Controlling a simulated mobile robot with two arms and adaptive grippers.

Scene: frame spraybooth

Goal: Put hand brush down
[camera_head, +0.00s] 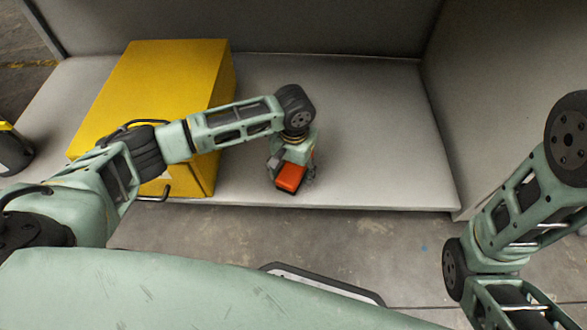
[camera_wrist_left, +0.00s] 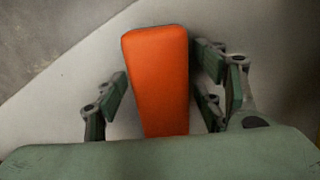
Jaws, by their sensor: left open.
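The hand brush shows as an orange block (camera_head: 289,178) near the front edge of the grey booth floor, right of the yellow box. It also shows in the left wrist view as a long orange shape (camera_wrist_left: 160,65); its bristles are hidden. My left gripper (camera_head: 293,169) points down over the brush. In the left wrist view its fingers stand apart on both sides of the brush, with a gap at the left finger. It looks open around the brush. My right arm is at the right, but its gripper is out of view.
A large yellow box (camera_head: 170,80) with black handles stands on the grey booth floor (camera_head: 375,130) under my left arm. Grey walls close the back and right. The booth floor right of the brush is clear. A black and yellow object (camera_head: 12,150) is at the far left.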

